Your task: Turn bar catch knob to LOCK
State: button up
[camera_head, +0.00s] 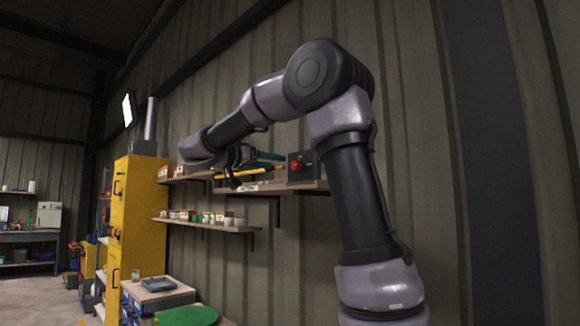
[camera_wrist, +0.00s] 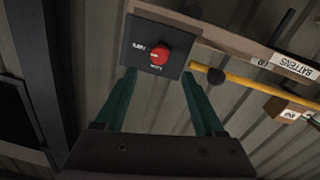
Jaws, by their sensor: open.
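The bar catch knob (camera_wrist: 159,55) is red and round. It sits on a dark square plate (camera_wrist: 135,35) with small white lettering at its left and below it in the wrist view. A pale mark shows on the knob's left side, but I cannot read its setting surely. My gripper (camera_wrist: 160,73) is open, with one green finger on each side below the knob, apart from it and holding nothing. In the head view the red knob (camera_head: 296,166) is on the dark box (camera_head: 309,174), just right of my gripper's fingers.
A labelled shelf edge (camera_wrist: 235,42) lies close by. In the head view, a lower shelf (camera_head: 215,226) holds small containers, and a tall yellow cabinet (camera_head: 135,230) stands left.

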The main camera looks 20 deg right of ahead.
aim_at(294, 165)
jog(key=x, duration=0.8)
jog(key=shift+d, duration=0.2)
grip_shut()
